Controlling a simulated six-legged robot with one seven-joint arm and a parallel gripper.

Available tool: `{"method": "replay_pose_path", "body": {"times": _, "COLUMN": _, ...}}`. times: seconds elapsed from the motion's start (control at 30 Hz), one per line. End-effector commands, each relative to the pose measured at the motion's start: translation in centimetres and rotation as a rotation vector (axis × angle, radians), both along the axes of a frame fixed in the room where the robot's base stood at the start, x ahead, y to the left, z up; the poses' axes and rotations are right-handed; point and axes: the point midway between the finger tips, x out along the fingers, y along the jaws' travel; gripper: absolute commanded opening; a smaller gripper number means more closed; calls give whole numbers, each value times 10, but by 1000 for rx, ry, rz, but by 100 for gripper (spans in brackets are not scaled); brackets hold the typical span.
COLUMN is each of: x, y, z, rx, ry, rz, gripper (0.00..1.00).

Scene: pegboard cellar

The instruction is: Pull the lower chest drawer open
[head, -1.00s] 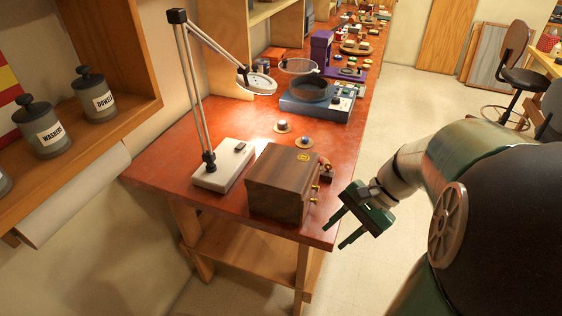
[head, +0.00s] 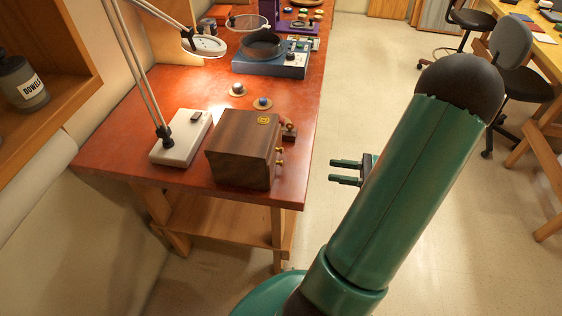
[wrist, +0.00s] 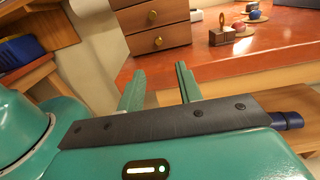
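The small brown wooden chest (head: 240,150) stands near the right front edge of the red bench. In the head view its drawer side faces right, with brass knobs showing at that edge. In the wrist view the chest (wrist: 118,4) shows two drawer fronts, cut off at the top. The lower drawer (wrist: 160,38) has one round brass knob and looks closed. My gripper (head: 332,173) is off the bench edge, to the right of the chest and apart from it. In the wrist view its two green fingers (wrist: 160,82) are spread, with nothing between them.
The red bench top (head: 120,135) holds a lamp with a white base (head: 181,137) left of the chest. A small knobbed block (head: 289,133) stands close behind its drawer side. A blue device (head: 272,64) is farther back.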

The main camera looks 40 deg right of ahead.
Motion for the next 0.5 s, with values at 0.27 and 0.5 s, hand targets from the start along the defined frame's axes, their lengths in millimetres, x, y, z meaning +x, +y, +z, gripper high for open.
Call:
{"method": "replay_pose_path", "body": {"times": 0.27, "x": 28, "y": 23, "z": 1, "rx": 0, "ry": -1, "rz": 1, "gripper": 35}}
{"method": "replay_pose_path", "body": {"times": 0.5, "x": 68, "y": 54, "z": 1, "rx": -1, "ry": 1, "rz": 4, "gripper": 35}}
